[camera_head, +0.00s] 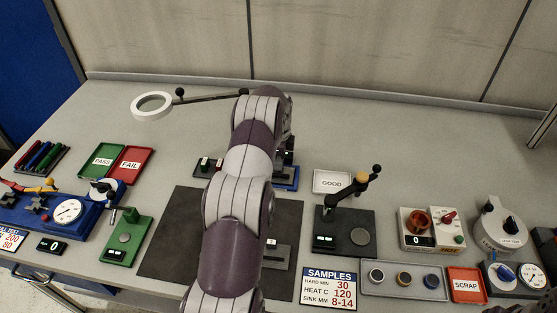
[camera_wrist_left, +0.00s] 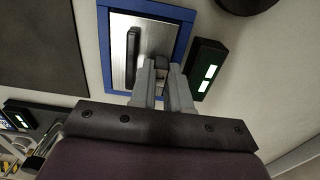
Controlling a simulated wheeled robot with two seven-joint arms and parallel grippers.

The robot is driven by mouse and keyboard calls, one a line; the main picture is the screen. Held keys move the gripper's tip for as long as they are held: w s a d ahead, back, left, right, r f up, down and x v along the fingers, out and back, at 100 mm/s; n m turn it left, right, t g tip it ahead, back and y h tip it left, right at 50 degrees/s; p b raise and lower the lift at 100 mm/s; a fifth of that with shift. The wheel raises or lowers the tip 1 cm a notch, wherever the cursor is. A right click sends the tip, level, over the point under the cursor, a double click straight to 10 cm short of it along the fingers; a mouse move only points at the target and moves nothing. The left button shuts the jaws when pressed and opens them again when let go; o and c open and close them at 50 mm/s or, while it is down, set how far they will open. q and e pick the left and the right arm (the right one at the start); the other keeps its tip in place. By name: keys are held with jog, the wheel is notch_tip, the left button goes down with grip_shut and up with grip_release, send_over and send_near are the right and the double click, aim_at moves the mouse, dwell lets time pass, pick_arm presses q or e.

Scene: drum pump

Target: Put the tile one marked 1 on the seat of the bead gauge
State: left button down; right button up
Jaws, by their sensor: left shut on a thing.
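My left arm covers the middle of the head view, and its gripper is mostly hidden behind its own links near the blue-based device (camera_head: 287,183). In the left wrist view my left gripper (camera_wrist_left: 162,68) is shut on a small dark grey piece (camera_wrist_left: 161,62), seen nearly edge-on. No number shows on it, so I cannot tell whether it is tile 1. The piece is over or at a metal plate (camera_wrist_left: 120,62) with a blue frame and a black bar (camera_wrist_left: 133,57). I cannot tell whether it touches the plate. Which device is the bead gauge is unclear.
A dark box with white displays (camera_wrist_left: 207,70) stands close right of the blue frame. A dark mat (camera_head: 170,245) lies under my arm, with a grey block (camera_head: 277,256) and small white label. A GOOD tray (camera_head: 331,182) and black gauge (camera_head: 345,235) stand to the right.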

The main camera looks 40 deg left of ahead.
dwell(0.4)
pick_arm(q)
jog(key=c, duration=1)
grip_release()
jog(key=shift+o, duration=1.1)
jog(key=shift+f, duration=0.15)
